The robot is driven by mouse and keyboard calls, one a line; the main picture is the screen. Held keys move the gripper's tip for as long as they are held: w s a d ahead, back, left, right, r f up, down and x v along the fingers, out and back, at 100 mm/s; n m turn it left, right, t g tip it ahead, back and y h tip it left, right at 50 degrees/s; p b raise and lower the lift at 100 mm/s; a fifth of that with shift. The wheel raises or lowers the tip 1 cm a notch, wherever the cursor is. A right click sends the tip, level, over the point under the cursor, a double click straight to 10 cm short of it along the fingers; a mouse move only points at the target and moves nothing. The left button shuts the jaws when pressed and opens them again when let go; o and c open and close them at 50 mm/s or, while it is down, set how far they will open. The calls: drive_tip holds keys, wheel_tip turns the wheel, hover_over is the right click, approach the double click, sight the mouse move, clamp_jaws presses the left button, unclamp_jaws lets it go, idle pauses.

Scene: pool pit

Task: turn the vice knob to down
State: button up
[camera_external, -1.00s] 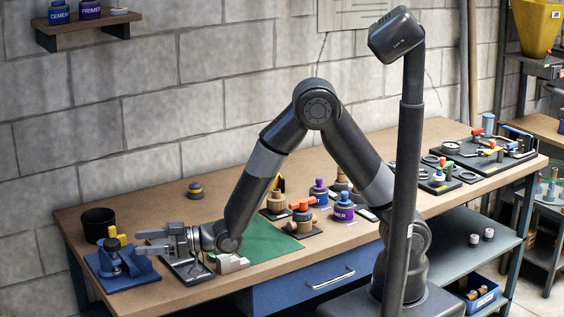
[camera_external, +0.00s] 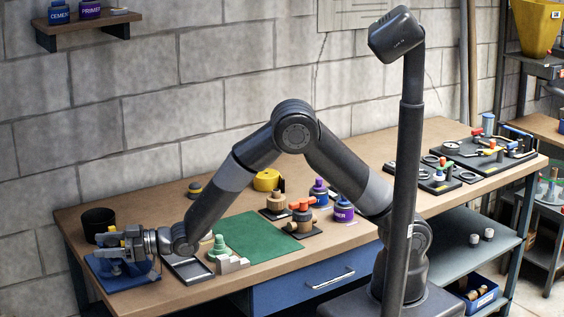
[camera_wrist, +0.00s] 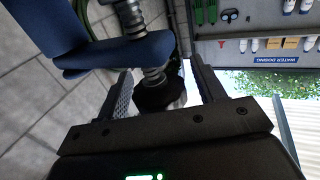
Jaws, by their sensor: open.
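The blue vice (camera_external: 100,268) stands at the left end of the bench, largely covered by my gripper (camera_external: 108,245). In the wrist view the blue vice body (camera_wrist: 125,52) fills the upper left, with a metal screw running from it to a dark, round vice knob (camera_wrist: 158,94). My gripper (camera_wrist: 161,72) is open, one finger on each side of the knob. The knob sits between the fingers; I cannot tell whether either touches it. The knob's turn position is not readable, and it is hidden in the outside view.
A black cup (camera_external: 97,221) stands behind the vice. A dark tray (camera_external: 187,270), a green fitting (camera_external: 218,247) and a pale stepped block (camera_external: 231,264) lie right of my gripper. The green mat (camera_external: 262,238) is mostly clear.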

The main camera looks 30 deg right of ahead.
drive_tip(key=shift+c, duration=0.4)
drive_tip(key=c, duration=0.9)
drive_tip(key=shift+m+t, duration=0.3)
drive_tip(key=shift+t, duration=0.1)
drive_tip(key=o, duration=1)
drive_tip(key=shift+d, duration=0.15)
drive_tip(key=v, duration=1)
drive_tip(key=shift+s+d, duration=0.15)
drive_tip(key=shift+d, duration=0.1)
